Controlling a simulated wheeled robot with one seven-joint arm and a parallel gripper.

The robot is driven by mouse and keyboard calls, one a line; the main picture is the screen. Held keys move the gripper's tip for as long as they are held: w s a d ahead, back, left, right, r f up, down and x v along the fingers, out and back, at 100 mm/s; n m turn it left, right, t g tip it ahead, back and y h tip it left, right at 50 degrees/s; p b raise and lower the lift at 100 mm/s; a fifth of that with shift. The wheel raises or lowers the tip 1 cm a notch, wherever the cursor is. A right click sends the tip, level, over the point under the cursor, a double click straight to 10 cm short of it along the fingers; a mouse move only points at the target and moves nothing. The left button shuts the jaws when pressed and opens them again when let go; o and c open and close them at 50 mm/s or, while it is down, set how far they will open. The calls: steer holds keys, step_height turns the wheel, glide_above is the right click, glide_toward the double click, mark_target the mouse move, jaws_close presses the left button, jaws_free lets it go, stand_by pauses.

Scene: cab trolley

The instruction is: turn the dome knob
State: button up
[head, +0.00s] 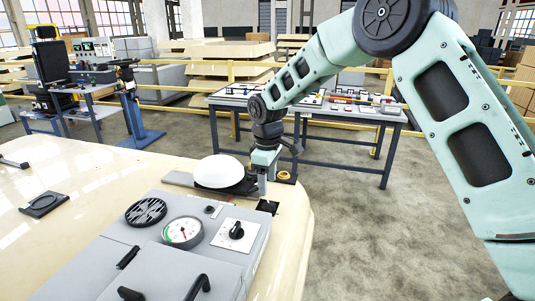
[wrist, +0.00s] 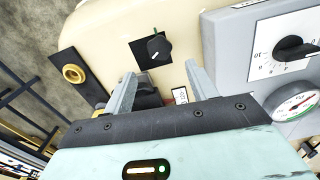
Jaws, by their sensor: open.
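A small black knob (wrist: 157,46) with a green mark beside it sits on a black square plate, just beyond my fingertips in the wrist view. In the head view the square plate (head: 267,207) lies near the right edge of the cream panel, and the knob itself is hard to make out. A white dome (head: 218,171) on a dark base is to its left. My gripper (head: 266,187) points down above the panel beside the dome. In the wrist view my gripper (wrist: 161,75) has its two fingers apart with the knob beyond the gap, not touching it.
A grey box with a gauge (head: 183,232) and a black pointer knob (head: 236,231) on a white dial stands close by. A yellow ring (head: 285,176) on a dark plate is near my gripper. A small white label (wrist: 180,95) shows below the square plate.

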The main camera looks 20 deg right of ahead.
step_height(320, 180, up, 11)
steer(key=b, duration=0.1)
steer(key=shift+f, duration=0.2)
steer(key=s+a, duration=0.4)
steer(key=s, duration=0.5)
steer(key=s+a, duration=0.4)
steer(key=s, duration=0.4)
steer(key=s+d+f+m, duration=0.1)
steer(key=s+f, duration=0.1)
steer(key=s, duration=0.8)
steer(key=s+d+f+m, duration=0.1)
steer(key=s+f, duration=0.2)
steer(key=s, duration=0.7)
steer(key=shift+s+d+f+m+y, duration=0.15)
steer(key=shift+s+d+m+y, duration=0.05)
steer(key=shift+s+m+y, duration=0.15)
